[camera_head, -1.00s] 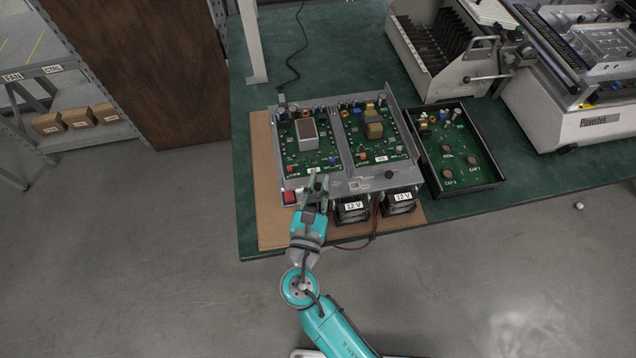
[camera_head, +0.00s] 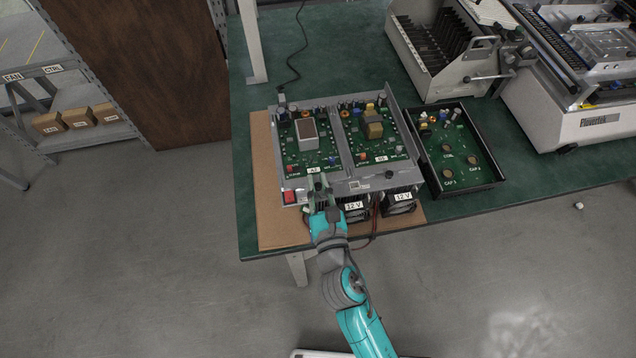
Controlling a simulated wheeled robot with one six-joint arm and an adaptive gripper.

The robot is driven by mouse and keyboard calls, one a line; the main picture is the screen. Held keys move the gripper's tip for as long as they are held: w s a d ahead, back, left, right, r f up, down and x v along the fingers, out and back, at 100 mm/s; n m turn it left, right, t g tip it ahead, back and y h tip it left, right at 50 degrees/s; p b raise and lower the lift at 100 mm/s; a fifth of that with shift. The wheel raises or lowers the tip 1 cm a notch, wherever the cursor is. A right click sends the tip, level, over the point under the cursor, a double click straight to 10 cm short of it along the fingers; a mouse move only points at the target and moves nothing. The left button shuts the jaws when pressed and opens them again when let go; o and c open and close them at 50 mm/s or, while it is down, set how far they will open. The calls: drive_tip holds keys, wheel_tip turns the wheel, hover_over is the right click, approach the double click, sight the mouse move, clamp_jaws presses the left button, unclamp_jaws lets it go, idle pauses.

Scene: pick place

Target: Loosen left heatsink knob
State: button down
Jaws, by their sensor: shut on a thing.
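A metal chassis (camera_head: 352,188) holds two green circuit boards, the left board (camera_head: 292,158) and the right board (camera_head: 362,154), side by side. A dark right knob (camera_head: 390,174) shows on the chassis's front strip. My gripper (camera_head: 318,184) reaches in from below, its fingertips at the front strip below the left board, right of the red switch (camera_head: 290,197). It is shut at the place of the left heatsink knob; the fingers hide the knob itself.
Two fans labelled 12 V (camera_head: 403,203) stick out at the front, close to the right of my arm. A black tray (camera_head: 497,176) with a green board lies at the right. A slotted rack (camera_head: 436,75) stands behind it. Open floor lies in front of the table.

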drive_tip(key=shift+n+y, duration=0.4)
drive_tip(key=shift+y, duration=0.2)
idle(0.3)
drive_tip(key=c, duration=1.1)
unclamp_jaws()
drive_tip(key=v, duration=1.2)
drive_tip(key=shift+r, duration=0.2)
